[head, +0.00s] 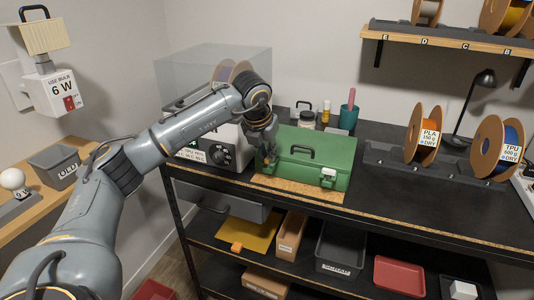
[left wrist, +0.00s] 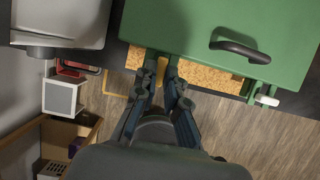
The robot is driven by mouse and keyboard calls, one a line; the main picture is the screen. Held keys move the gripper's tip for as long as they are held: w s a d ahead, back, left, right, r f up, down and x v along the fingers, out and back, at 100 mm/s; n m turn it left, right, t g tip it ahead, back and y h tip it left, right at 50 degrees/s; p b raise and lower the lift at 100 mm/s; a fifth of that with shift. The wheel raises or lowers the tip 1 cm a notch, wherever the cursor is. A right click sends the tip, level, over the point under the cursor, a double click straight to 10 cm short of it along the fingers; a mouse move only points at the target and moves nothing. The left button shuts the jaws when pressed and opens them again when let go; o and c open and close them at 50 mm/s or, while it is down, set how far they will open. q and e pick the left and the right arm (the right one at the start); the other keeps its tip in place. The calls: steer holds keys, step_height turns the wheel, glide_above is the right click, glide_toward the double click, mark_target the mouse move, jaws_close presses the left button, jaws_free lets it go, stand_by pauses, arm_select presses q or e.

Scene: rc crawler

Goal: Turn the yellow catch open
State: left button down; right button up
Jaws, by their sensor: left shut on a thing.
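The green toolbox (head: 310,152) stands lid shut on a cork mat on the dark workbench; its lid (left wrist: 200,25) and dark handle (left wrist: 240,50) fill the top of the left wrist view. My left gripper (head: 268,160) is at the left part of the toolbox's front. In the left wrist view its fingers (left wrist: 163,80) are closed on the yellow catch (left wrist: 162,68) at the front edge. The fingers hide much of the catch, so I cannot tell its angle; in the head view it is hidden. A white catch (head: 328,172) sits at the front right.
The cork mat (head: 290,187) lies under the toolbox. A grey machine with a clear cover (head: 200,70) stands left of it. A green cup (head: 348,118) and small containers stand behind. Filament spools (head: 421,135) stand to the right. The bench front right (head: 400,205) is clear.

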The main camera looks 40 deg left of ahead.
arm_select(q)
steer(key=shift+r, duration=0.1)
steer(key=c, duration=1.7)
jaws_free()
steer(key=v, duration=1.2)
steer(key=shift+s, duration=0.1)
